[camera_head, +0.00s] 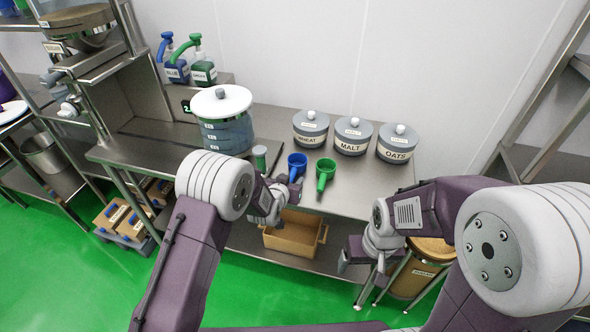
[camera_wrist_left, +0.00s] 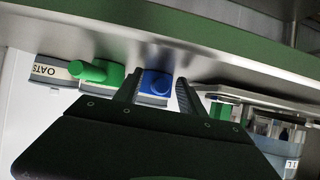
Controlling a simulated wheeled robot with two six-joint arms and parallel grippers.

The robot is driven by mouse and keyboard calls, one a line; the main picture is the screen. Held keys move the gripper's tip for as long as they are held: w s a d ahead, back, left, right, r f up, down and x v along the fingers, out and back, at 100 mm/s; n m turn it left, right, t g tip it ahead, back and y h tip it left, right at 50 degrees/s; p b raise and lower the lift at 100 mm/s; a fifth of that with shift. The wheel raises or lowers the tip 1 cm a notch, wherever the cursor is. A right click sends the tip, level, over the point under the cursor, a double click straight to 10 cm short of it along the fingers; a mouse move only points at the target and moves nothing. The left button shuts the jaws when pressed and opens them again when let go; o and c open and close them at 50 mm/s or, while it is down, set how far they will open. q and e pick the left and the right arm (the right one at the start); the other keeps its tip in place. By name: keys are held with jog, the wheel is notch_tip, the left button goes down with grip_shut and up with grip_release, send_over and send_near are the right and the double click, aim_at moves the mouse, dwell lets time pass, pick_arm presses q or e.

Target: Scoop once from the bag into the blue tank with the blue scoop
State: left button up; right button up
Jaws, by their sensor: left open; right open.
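The blue scoop (camera_head: 297,161) rests on the steel table beside the green scoop (camera_head: 325,172). In the left wrist view the blue scoop (camera_wrist_left: 157,82) shows between the two fingers of my left gripper (camera_wrist_left: 159,93). In the head view my left gripper (camera_head: 284,192) is open at the table's front edge, just short of the blue scoop's handle; contact cannot be told. A bluish, see-through tank (camera_head: 228,134) with a white lid stands left of the scoops. My right gripper (camera_head: 362,266) is open and empty, low in front of the table. No bag can be clearly made out.
Wheat (camera_head: 311,127), malt (camera_head: 353,135) and oats (camera_head: 397,143) canisters stand at the table's back right. An open brown box (camera_head: 297,233) sits on the lower shelf. A brown round-topped container (camera_head: 413,284) stands beside my right gripper. Blue and green pump bottles (camera_head: 203,68) stand at the back.

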pick_arm(q)
grip_shut()
jog(key=shift+r+p, duration=2.15)
jog(key=shift+r, duration=1)
jog(key=shift+f, duration=0.1)
